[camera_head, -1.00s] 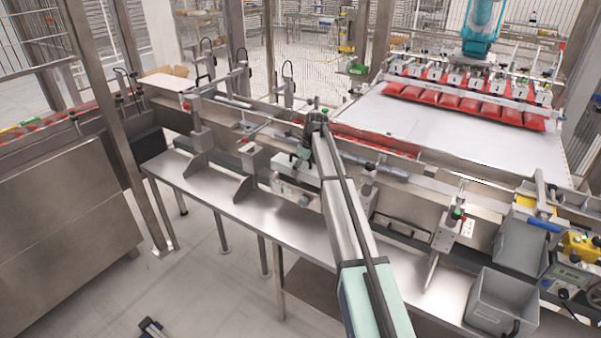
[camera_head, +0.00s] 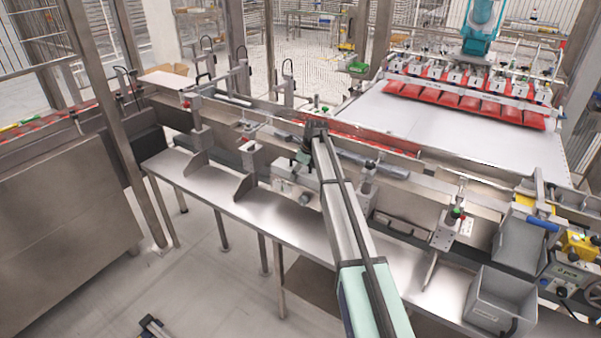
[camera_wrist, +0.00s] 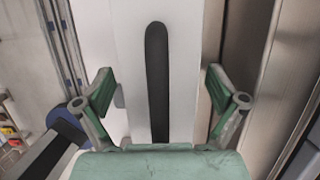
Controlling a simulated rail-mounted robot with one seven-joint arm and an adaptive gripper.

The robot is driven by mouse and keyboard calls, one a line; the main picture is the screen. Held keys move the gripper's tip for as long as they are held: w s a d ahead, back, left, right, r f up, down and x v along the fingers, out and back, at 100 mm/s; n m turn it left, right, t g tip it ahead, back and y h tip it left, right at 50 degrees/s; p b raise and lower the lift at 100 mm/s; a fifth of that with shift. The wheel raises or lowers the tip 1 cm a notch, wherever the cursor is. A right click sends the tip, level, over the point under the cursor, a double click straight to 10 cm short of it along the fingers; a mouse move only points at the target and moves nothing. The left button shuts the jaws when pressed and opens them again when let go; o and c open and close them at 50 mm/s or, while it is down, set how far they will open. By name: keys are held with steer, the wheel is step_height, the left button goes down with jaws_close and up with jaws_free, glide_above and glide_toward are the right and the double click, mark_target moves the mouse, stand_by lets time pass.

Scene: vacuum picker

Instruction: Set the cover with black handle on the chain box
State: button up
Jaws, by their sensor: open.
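In the wrist view a pale cover (camera_wrist: 130,30) fills the middle, with a long black handle (camera_wrist: 157,55) running up it. My gripper (camera_wrist: 159,92) is open, with one green finger on each side of the handle and visible gaps between. In the head view my gripper (camera_head: 301,158) hangs over the back of the steel bench, left of its centre, and the cover under it cannot be made out clearly. A metal panel with a dark handle (camera_head: 400,226) lies to the right of my arm. I cannot tell which part is the chain box.
A steel bench (camera_head: 215,190) runs along the line, with upright brackets (camera_head: 195,155) at left. Grey bins (camera_head: 500,300) and a yellow device (camera_head: 580,243) stand at right. Red packs (camera_head: 470,100) hang above a white conveyor (camera_head: 440,130) behind. A blue-ended part (camera_wrist: 68,118) is close at left.

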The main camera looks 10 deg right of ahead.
steer(key=b+v, duration=0.2)
steer(key=v, duration=1)
steer(key=shift+r+b, duration=0.15)
steer(key=shift+b, duration=0.15)
steer(key=shift+s, duration=0.1)
